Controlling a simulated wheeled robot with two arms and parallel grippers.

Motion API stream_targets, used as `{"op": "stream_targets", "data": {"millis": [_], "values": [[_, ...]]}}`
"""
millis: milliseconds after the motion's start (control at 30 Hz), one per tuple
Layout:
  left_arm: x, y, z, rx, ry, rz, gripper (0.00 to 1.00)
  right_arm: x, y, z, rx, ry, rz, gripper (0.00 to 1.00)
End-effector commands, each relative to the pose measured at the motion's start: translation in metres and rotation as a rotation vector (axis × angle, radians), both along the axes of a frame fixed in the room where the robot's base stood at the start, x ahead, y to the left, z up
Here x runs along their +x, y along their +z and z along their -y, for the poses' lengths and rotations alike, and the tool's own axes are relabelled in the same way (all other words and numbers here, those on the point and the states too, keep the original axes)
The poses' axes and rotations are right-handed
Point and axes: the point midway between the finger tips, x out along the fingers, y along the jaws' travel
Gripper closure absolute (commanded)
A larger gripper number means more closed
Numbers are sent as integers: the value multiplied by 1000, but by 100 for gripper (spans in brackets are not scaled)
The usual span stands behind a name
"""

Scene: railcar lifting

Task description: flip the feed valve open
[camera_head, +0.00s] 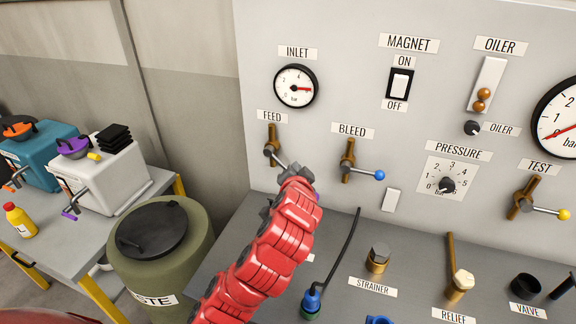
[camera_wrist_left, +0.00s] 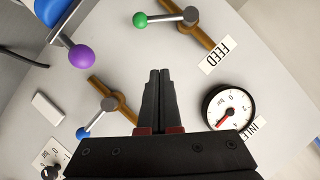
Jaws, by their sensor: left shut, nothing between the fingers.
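The feed valve (camera_head: 271,147) is a brass fitting with a grey lever on the upright panel, under the FEED label (camera_head: 272,116). In the head view its lever slants down to the right, and its end is hidden behind my left gripper (camera_head: 295,174). In the left wrist view the feed valve's lever (camera_wrist_left: 168,17) ends in a green ball (camera_wrist_left: 139,19). My left gripper's fingers (camera_wrist_left: 160,72) are shut with nothing between them, and the green ball shows apart from them, beyond and to the left of the tips. My right gripper is not in view.
The bleed valve (camera_head: 347,160) with a blue ball lever is close on the right. The inlet gauge (camera_head: 296,86) is above. A black cable (camera_head: 345,255) rises from the bench. A purple ball (camera_wrist_left: 82,56) shows in the wrist view. A waste drum (camera_head: 160,250) stands left.

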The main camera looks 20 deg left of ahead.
Motion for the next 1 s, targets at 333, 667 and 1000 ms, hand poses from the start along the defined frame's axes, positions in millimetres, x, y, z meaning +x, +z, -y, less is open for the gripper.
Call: {"op": "stream_targets", "data": {"millis": [333,667,1000], "values": [[27,-8,-8,0,1,-6,100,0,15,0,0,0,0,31],[71,-24,-20,0,2,-5,100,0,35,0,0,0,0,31],[87,-47,-43,2,3,-4,100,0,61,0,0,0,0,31]]}}
